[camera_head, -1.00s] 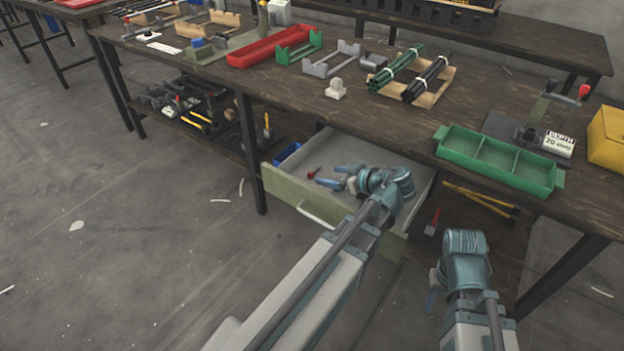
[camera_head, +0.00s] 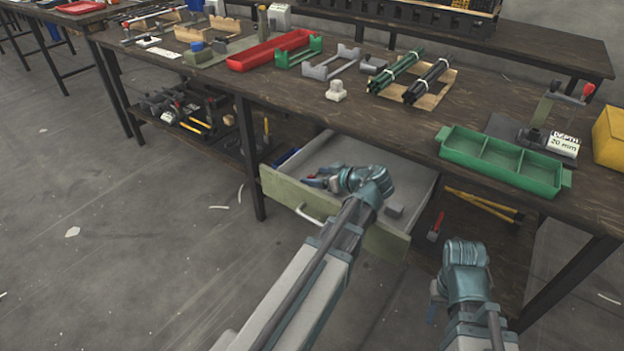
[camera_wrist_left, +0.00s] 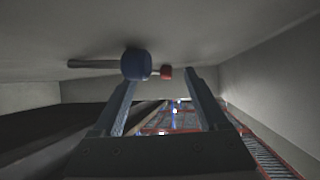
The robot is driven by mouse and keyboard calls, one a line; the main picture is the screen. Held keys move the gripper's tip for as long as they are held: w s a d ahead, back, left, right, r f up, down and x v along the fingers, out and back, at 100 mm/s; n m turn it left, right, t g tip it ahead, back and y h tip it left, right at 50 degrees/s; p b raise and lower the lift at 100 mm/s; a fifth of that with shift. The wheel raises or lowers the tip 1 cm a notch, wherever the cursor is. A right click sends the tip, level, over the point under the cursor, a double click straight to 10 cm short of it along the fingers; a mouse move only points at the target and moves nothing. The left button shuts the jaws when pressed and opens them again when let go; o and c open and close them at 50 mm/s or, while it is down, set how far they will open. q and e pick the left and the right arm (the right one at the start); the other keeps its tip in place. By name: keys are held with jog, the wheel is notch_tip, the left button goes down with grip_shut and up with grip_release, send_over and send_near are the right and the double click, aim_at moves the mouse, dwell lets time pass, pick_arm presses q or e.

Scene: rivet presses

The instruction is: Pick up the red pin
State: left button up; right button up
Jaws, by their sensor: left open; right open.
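The red pin (camera_head: 309,177) lies in the open drawer (camera_head: 325,150), only a small red bit showing beside my left fingers in the head view. In the left wrist view its red head (camera_wrist_left: 166,73) shows between and beyond my fingertips, not touching them as far as I can tell. A blue-headed pin (camera_wrist_left: 135,65) with a grey shaft lies nearer, by the left finger, and hides part of the red pin. My left gripper (camera_head: 320,182) is open and empty, low inside the drawer. My right gripper (camera_head: 434,300) is open and empty, below the bench front.
A grey block (camera_head: 395,211) lies in the drawer near its front. The drawer's green front (camera_head: 335,215) and side walls surround my left gripper. The bench top above holds a green tray (camera_head: 500,162) and bundles of rods (camera_head: 412,76).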

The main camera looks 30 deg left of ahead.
pick_arm(q)
grip_shut()
dwell(0.3)
notch_tip(320, 180, up, 10)
jog(key=p, duration=1)
jog(key=shift+r, duration=0.2)
notch_tip(320, 180, up, 25)
jog(key=p, duration=2.5)
